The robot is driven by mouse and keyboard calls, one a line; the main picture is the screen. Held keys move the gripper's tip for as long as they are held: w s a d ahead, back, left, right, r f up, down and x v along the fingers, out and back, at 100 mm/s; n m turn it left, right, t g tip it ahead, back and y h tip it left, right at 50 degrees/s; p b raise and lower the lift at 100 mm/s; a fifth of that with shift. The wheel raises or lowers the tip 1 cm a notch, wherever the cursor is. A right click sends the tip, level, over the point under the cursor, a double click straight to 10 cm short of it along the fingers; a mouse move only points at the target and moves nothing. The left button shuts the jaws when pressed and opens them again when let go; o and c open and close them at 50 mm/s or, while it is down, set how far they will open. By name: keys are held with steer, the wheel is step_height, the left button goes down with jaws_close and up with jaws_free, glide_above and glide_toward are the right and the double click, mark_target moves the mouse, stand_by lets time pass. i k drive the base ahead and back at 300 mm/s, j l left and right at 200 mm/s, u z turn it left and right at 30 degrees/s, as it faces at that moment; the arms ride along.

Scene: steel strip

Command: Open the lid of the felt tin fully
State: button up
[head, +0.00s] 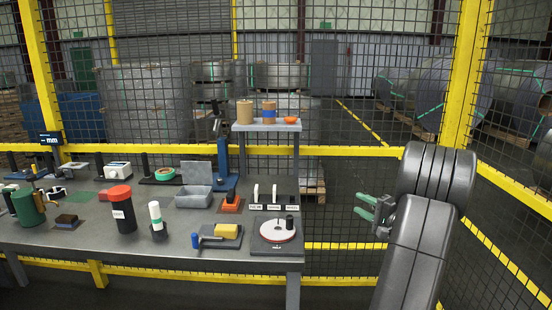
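A grey rectangular tin (194,200) stands on the grey bench, left of the blue column; it is the only lidded tin I can make out, so I take it as the felt tin. Its lid (203,168) stands raised at the rear, roughly upright; its exact angle is hard to tell. The tin's inside is mostly hidden by its front wall. My gripper (364,208), with green fingers, is off the bench's right end, far right of the tin. Its fingers are apart with nothing between them.
On the bench (130,247) are a black canister with a red lid (122,208), a white-topped bottle (157,220), a yellow block (227,231), a round dial plate (277,230) and an orange item (231,202). A raised shelf (266,126) stands behind. Yellow-framed mesh fencing surrounds the bench.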

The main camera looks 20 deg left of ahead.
mark_target(198, 171)
steer(key=i+l+z, duration=0.35)
steer(key=i+z, duration=0.2)
steer(key=i+u, duration=0.5)
steer(key=i+l+u, duration=0.25)
steer(key=u, duration=0.25)
steer(key=i+l+u, duration=0.1)
steer(key=u, duration=0.35)
steer(key=i+l+u, duration=0.2)
steer(key=u, duration=0.25)
steer(key=i+l+u, duration=0.2)
steer(key=u, duration=0.25)
steer(key=i+l+u, duration=0.1)
steer(key=l+u, duration=0.35)
steer(key=i+l+u, duration=0.25)
steer(key=i, duration=0.25)
